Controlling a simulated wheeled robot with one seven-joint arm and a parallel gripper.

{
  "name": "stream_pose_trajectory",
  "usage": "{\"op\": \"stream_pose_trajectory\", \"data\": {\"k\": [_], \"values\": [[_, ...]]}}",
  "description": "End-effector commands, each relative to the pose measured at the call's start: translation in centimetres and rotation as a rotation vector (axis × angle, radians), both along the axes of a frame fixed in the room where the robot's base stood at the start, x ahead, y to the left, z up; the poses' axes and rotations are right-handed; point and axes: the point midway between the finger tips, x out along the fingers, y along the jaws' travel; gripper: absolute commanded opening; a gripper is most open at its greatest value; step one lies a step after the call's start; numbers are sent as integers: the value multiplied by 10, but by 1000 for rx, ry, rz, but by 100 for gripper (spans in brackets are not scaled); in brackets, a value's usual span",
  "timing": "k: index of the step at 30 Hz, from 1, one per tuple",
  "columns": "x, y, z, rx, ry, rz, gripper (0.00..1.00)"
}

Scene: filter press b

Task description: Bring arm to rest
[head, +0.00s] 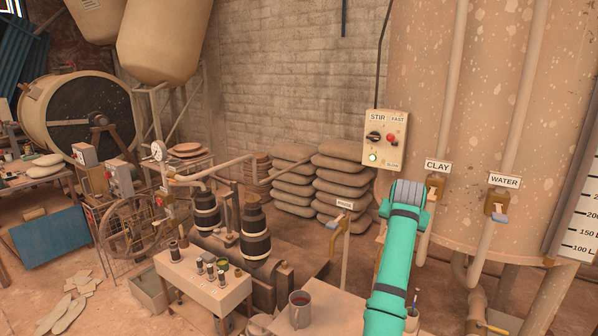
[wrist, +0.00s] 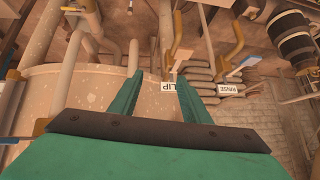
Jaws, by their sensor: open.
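My teal arm (head: 392,265) rises from the bottom of the head view, right of centre, in front of the big speckled tank. Its upper end (head: 405,195) covers part of the space below the STIR panel, left of the CLAY valve. The fingers cannot be made out in the head view. In the wrist view my gripper (wrist: 160,77) shows two teal fingers spread apart, with nothing held between them. A sign reading SLIP (wrist: 172,87) shows beyond the fingertips, upside down; I cannot tell how far off it is.
The speckled tank (head: 480,110) carries the STIR panel (head: 386,140), CLAY valve (head: 435,187) and WATER valve (head: 497,203). A small table (head: 195,283) with jars is further left. Stacked sacks (head: 343,180) line the wall.

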Motion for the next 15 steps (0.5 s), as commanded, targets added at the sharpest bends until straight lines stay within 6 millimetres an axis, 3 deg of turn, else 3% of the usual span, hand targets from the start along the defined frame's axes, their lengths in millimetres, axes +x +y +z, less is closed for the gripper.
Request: {"op": "stream_pose_trajectory", "data": {"k": [1,3,8,15], "values": [[0,4,-31,-9,-2,5,43],[-1,9,-63,-24,-12,14,43],[-10,26,-136,-59,-37,38,43],[-40,53,-234,-109,-76,75,43]]}}
